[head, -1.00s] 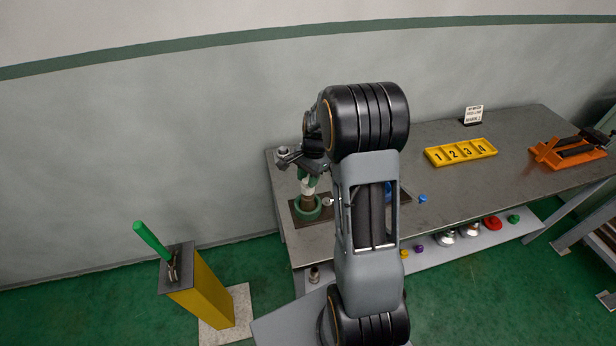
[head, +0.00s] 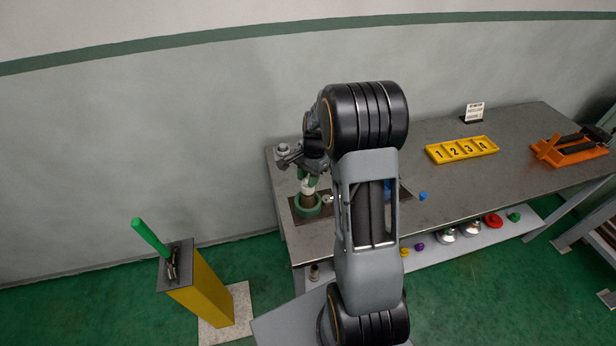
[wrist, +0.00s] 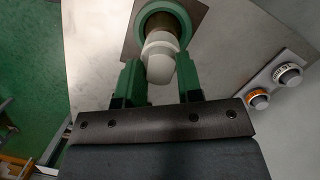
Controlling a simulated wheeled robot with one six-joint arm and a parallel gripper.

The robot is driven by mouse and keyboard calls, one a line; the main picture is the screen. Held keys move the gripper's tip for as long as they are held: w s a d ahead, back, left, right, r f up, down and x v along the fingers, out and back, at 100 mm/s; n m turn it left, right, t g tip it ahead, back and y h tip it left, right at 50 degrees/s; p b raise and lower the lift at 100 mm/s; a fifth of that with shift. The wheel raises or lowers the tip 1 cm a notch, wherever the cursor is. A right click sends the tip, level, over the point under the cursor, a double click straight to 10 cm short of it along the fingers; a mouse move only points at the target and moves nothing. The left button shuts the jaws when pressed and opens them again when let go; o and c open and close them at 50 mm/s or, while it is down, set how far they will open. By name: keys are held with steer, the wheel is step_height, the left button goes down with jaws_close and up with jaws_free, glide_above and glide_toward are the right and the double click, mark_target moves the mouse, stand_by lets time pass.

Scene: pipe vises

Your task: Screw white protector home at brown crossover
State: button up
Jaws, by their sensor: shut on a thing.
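The white protector (wrist: 160,58) is between the green fingers of my gripper (wrist: 160,82) in the wrist view, and the gripper is shut on it. Its far end meets the brown crossover (wrist: 163,22), which stands inside a green ring-shaped vise (wrist: 143,17). I cannot tell how far the thread is engaged. In the head view the white protector (head: 308,186) sits just above the brown crossover (head: 308,200) in the green vise (head: 299,210), with my gripper (head: 309,177) over it. My arm hides part of the bench there.
The steel bench (head: 440,185) carries a yellow numbered tray (head: 461,150), an orange vise (head: 565,150) and a small blue cap (head: 423,196). Several coloured caps lie on the lower shelf (head: 510,228). A yellow post (head: 208,290) with a green rod stands left of the bench.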

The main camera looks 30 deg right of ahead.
steer(key=shift+f+b, duration=0.3)
steer(key=shift+f, duration=0.25)
stand_by(0.5)
steer(key=o, duration=0.9)
steer(key=shift+r, duration=0.1)
steer(key=b+v, duration=0.1)
steer(key=v, duration=1.2)
steer(key=shift+r, duration=0.4)
steer(key=s+a+n+t, duration=0.1)
steer(key=s+a+n, duration=0.3)
steer(key=s, duration=0.1)
steer(key=s+a+r+n+t+h, duration=0.1)
steer(key=s+a+n+t, duration=0.1)
steer(key=s+a+n, duration=0.2)
steer(key=s+a+r+n+t+h, duration=0.1)
steer(key=s+a+n, duration=0.3)
steer(key=s, duration=0.4)
steer(key=shift+r+n+t, duration=0.1)
steer(key=shift+n+t, duration=0.5)
steer(key=shift+n, duration=0.3)
